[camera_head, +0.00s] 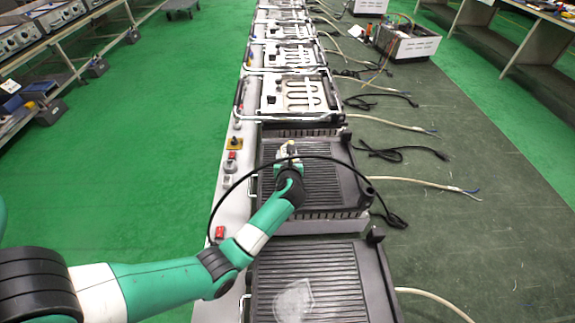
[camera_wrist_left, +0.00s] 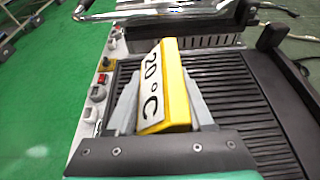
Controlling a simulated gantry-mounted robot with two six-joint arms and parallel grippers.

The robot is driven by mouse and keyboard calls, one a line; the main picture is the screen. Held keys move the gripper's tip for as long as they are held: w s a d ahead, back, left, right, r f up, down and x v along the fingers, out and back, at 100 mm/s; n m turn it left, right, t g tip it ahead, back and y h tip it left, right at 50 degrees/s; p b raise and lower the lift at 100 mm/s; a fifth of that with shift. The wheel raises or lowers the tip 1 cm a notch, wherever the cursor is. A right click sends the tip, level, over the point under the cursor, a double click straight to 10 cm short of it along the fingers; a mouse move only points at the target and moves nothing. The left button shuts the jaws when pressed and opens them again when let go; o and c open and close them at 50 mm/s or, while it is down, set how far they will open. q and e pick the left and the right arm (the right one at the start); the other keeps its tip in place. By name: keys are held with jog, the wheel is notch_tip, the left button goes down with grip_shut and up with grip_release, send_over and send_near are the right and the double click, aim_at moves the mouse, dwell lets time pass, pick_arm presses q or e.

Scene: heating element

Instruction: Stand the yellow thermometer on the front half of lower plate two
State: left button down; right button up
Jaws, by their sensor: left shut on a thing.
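The yellow thermometer (camera_wrist_left: 178,92) has a white face reading "20 °C". It stands tilted between the two grey fingers of my left gripper (camera_wrist_left: 165,110), which is shut on it. The same plate shows in the left wrist view (camera_wrist_left: 250,120). The nearest ridged plate (camera_head: 345,275) lies in front. My right gripper is not in view.
A whitish translucent patch (camera_head: 295,300) is on the nearest plate. A black cable (camera_head: 212,215) arcs across my left arm. Knobs and red buttons (camera_head: 220,232) line the left strip. Open units with bare heating coils (camera_head: 303,93) stand behind. Loose cables (camera_head: 430,185) lie on the right.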

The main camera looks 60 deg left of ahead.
pick_arm(q)
notch_tip(320, 180, down, 4)
jog(key=shift+w+a+r+b, duration=0.1)
jog(key=shift+w+a+b, duration=0.05)
jog(key=shift+b, duration=1.1)
jog(key=shift+r, duration=0.2)
jog(key=shift+f, duration=0.2)
jog(key=shift+c, duration=1.4)
grip_release()
